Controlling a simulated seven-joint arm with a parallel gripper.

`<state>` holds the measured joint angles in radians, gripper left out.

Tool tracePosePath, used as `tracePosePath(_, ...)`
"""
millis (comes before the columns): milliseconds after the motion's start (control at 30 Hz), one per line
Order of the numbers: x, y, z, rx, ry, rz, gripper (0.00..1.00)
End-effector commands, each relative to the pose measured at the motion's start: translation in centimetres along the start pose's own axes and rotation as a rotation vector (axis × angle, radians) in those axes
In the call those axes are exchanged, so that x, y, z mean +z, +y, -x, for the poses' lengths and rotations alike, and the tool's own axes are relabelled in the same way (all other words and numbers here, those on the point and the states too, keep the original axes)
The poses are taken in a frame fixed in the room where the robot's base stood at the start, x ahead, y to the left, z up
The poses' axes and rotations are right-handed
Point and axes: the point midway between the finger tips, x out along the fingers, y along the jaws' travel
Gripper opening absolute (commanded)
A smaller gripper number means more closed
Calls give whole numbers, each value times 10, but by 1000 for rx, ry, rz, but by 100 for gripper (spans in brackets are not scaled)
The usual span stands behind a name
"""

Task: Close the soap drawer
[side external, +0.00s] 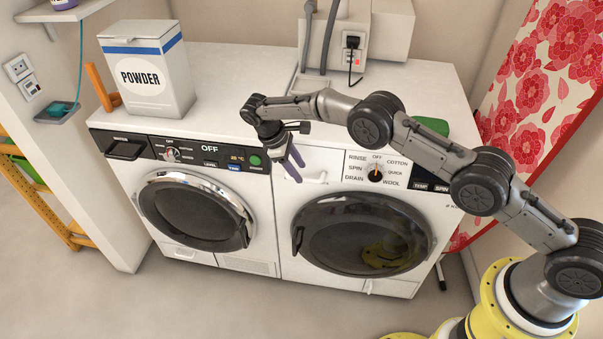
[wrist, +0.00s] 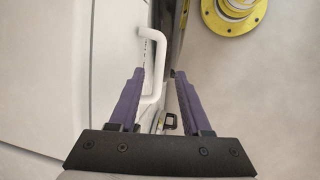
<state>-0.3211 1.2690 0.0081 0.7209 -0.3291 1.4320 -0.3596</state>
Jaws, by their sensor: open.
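The soap drawer front (side external: 318,160) is the white panel at the upper left of the right machine. I cannot tell how far out it stands. Its white bar handle (side external: 314,180) is low on that front; in the wrist view the drawer handle (wrist: 154,62) is a white U-shaped bar ahead of my fingertips, nearer the left finger. My gripper (side external: 298,169) is open and empty, pointing down in front of the machine by the drawer's left side. In the wrist view the two purple fingers of my gripper (wrist: 160,74) are apart. My arm partly covers the drawer area.
The right machine's program dial (side external: 376,174) sits right of the drawer, above its round door (side external: 360,235). The left machine (side external: 200,200) stands alongside with its display reading OFF. A powder box (side external: 147,75) stands on top. A green item (side external: 432,126) lies behind my arm.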

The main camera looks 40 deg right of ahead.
Motion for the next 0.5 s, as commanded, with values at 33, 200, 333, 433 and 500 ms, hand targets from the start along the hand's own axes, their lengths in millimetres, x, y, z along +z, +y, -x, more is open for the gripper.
tracePosePath(33,-1,0,9,2,4,0,48)
tracePosePath(200,-1,0,32,2,2,-1,48)
tracePosePath(333,0,0,42,1,1,0,48)
tracePosePath(433,0,0,45,0,0,0,48)
tracePosePath(500,0,0,45,0,-1,0,48)
